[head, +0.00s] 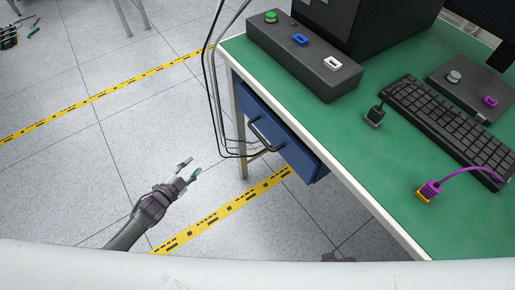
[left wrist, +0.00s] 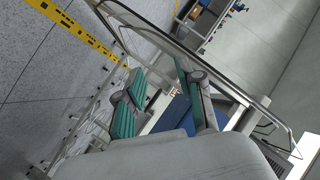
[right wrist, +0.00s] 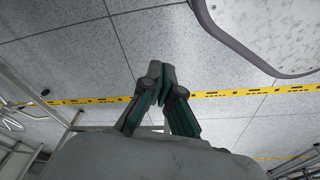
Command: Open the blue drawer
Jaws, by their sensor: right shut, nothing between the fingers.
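The blue drawer (head: 290,148) sits under the green-topped table, with its front facing left. No inside of it shows. Its dark bar handle (head: 263,136) is on the front. My left gripper (head: 190,169) is open and empty, to the left of the drawer and apart from the handle. In the left wrist view the fingers of my left gripper (left wrist: 162,88) are spread, with a blue surface partly hidden behind them. My right gripper (right wrist: 160,78) is shut and empty in the right wrist view, with floor beyond it.
The table (head: 345,170) carries a button box (head: 300,62), a keyboard (head: 450,120), a purple connector (head: 430,188) and a black plug (head: 375,116). Black cables (head: 213,90) hang by the far table leg, close to the drawer. Floor with yellow tape (head: 225,210) lies open left of the table.

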